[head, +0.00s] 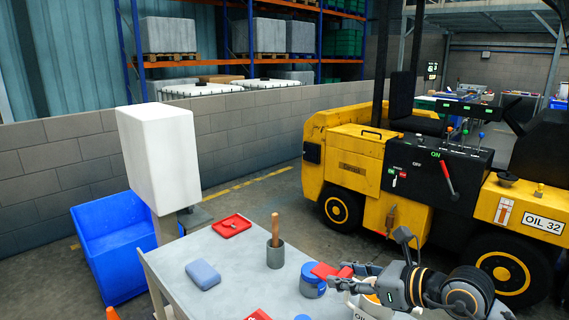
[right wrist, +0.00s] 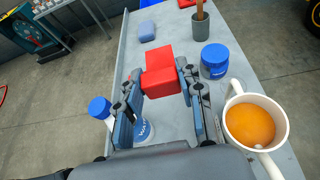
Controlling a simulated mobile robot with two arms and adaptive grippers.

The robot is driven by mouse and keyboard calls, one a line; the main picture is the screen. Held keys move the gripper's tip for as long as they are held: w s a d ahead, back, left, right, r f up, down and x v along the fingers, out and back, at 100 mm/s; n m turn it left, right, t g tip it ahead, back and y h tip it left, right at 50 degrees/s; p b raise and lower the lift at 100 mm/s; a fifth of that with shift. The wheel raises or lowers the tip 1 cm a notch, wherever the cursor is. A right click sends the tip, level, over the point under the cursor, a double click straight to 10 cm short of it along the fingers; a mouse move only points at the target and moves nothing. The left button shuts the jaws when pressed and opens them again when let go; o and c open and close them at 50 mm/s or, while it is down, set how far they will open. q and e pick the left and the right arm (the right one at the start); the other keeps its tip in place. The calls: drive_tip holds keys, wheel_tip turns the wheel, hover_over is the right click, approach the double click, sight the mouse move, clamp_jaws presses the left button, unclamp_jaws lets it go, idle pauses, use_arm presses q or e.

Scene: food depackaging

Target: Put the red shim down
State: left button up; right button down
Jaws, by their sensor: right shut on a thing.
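The red shim (head: 325,270) is a small red block above the right part of the grey table. In the right wrist view the red shim (right wrist: 162,83) sits between the two fingers of my right gripper (right wrist: 160,88), which is shut on it. In the head view my right gripper (head: 350,277) reaches in from the right, beside a blue jar (head: 312,283). The shim appears held above the tabletop, but its height is hard to judge. My left gripper does not show.
The grey table (head: 235,268) holds a blue block (head: 203,274), a grey cup with a wooden handle (head: 275,257) and a red tray (head: 231,226). A mug of orange liquid (right wrist: 250,124) and a blue-capped bottle (right wrist: 99,107) flank the gripper. A yellow forklift (head: 356,165) stands behind.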

drive_tip(key=s+d+f+b, duration=0.2)
drive_tip(key=s+d+f, duration=0.1)
drive_tip(key=s+f, duration=0.3)
drive_tip(key=s+d+f+n+g+y+b, duration=0.1)
drive_tip(key=s+d+f+b, duration=0.1)
drive_tip(key=s+f, duration=0.4)
drive_tip(key=s+d, duration=0.1)
drive_tip(key=s, duration=0.2)
drive_tip(key=shift+s+d, duration=0.15)
drive_tip(key=shift+d, duration=0.15)
drive_tip(key=w+a+m+t+h+p, duration=0.15)
drive_tip(key=w+a, duration=0.25)
drive_tip(key=w, duration=1.1)
drive_tip(key=f, duration=0.6)
drive_tip(key=f+p, duration=0.1)
drive_tip(key=f, duration=0.2)
drive_tip(key=shift+w+a+f, duration=0.25)
drive_tip(key=shift+w+a, duration=0.05)
